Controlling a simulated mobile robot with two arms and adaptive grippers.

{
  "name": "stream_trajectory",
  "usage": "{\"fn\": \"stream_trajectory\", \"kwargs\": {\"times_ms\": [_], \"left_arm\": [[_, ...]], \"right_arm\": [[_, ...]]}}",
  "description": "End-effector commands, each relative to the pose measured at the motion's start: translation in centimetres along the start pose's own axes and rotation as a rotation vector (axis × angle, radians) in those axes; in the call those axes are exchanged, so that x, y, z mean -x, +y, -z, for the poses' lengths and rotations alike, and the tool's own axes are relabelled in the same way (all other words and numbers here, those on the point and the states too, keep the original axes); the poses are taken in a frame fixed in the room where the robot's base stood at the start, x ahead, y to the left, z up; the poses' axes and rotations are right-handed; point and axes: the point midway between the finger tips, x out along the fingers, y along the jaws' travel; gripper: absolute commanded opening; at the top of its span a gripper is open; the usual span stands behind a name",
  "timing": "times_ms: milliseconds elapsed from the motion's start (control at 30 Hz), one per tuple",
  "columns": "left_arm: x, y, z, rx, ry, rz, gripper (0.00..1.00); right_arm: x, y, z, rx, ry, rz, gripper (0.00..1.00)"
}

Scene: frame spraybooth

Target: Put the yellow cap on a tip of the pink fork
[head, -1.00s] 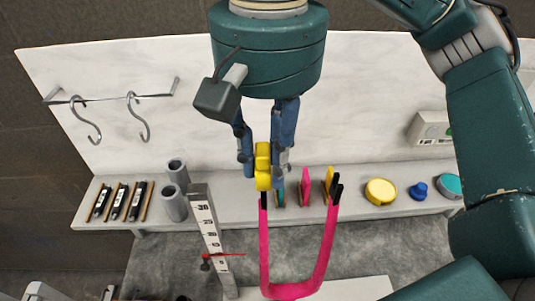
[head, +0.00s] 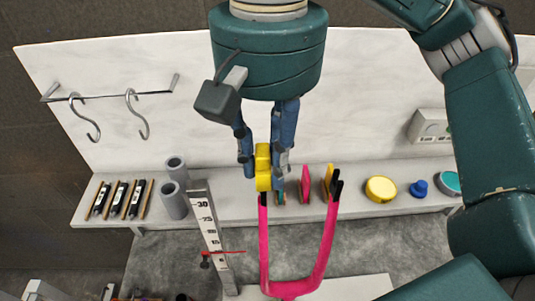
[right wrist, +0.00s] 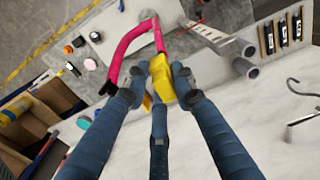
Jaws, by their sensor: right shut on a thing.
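The pink fork (head: 264,245) stands with its two prongs pointing up; both tips are black. My right gripper (head: 264,158) is shut on the yellow cap (head: 263,168) and holds it at the left prong's tip. In the head view the cap's lower end meets the black tip, but I cannot tell whether it is around the tip or just in front of it. The right wrist view shows the cap (right wrist: 161,78) between the fingers (right wrist: 158,80), with the pink fork (right wrist: 134,38) beyond it. The right prong's black tip (head: 337,186) is bare. My left gripper is not in view.
An upright ruler (head: 209,232) stands just left of the fork. Hooks (head: 138,115) hang from a rail at left.

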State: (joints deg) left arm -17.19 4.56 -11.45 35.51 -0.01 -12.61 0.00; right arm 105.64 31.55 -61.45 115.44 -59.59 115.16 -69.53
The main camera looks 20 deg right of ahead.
Motion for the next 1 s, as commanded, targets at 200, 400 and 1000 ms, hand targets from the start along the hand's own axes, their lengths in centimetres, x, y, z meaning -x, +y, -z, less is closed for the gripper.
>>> {"fn": "stream_trajectory", "kwargs": {"times_ms": [200, 400, 1000], "left_arm": [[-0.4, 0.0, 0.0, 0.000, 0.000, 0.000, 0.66], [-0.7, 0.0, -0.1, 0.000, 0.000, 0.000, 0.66], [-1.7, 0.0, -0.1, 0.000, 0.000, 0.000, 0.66]], "right_arm": [[-0.5, 0.0, 0.0, 0.000, 0.000, 0.000, 0.11], [-0.9, 0.0, 0.0, 0.000, 0.000, 0.000, 0.11], [-2.1, 0.0, 0.0, 0.000, 0.000, 0.000, 0.11]]}}
